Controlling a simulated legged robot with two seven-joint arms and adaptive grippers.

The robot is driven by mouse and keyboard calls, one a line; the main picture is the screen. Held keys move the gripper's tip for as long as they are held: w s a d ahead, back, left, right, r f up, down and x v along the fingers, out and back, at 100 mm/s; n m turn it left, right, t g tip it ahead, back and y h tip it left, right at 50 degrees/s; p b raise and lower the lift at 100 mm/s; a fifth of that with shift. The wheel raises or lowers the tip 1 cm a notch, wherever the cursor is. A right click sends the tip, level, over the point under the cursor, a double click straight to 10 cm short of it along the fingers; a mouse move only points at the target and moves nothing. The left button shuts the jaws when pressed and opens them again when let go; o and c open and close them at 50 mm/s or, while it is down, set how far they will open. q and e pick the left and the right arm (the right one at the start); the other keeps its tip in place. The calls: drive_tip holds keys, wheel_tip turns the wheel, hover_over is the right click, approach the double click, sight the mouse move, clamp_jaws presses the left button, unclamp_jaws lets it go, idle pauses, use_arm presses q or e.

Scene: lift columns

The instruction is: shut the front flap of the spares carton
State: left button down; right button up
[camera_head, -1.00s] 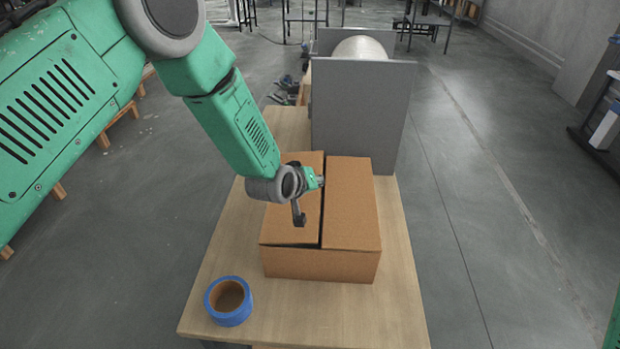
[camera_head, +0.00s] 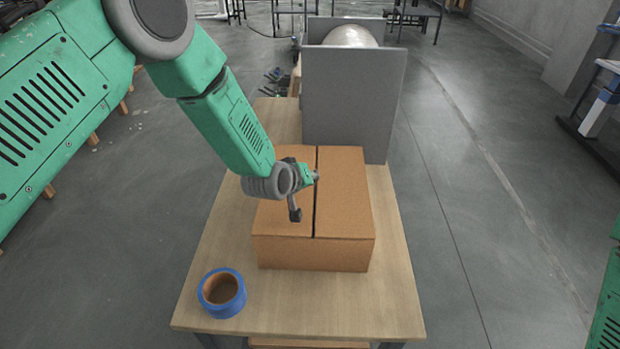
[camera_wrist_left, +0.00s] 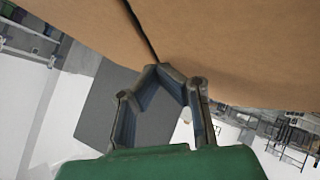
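The brown spares carton (camera_head: 313,255) stands on the wooden table in the head view. Its left top flap (camera_head: 272,222) and right top flap (camera_head: 345,190) lie flat, with a narrow dark seam between them. I cannot tell which is the front flap. My left gripper (camera_head: 314,177) is low over the carton top at the seam, with its arm covering part of the left flap. In the left wrist view its fingers (camera_wrist_left: 160,70) meet at the tips, with nothing between them. The carton top (camera_wrist_left: 230,40) fills the upper part there; contact is unclear. My right gripper is out of view.
A blue tape roll (camera_head: 222,293) lies at the table's front left. The table (camera_head: 320,305) is clear in front of the carton.

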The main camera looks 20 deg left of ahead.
use_arm(q)
drive_tip(key=shift+s+d+f, duration=0.1)
drive_tip(key=shift+s+f, duration=0.05)
drive_tip(key=shift+s, duration=0.1)
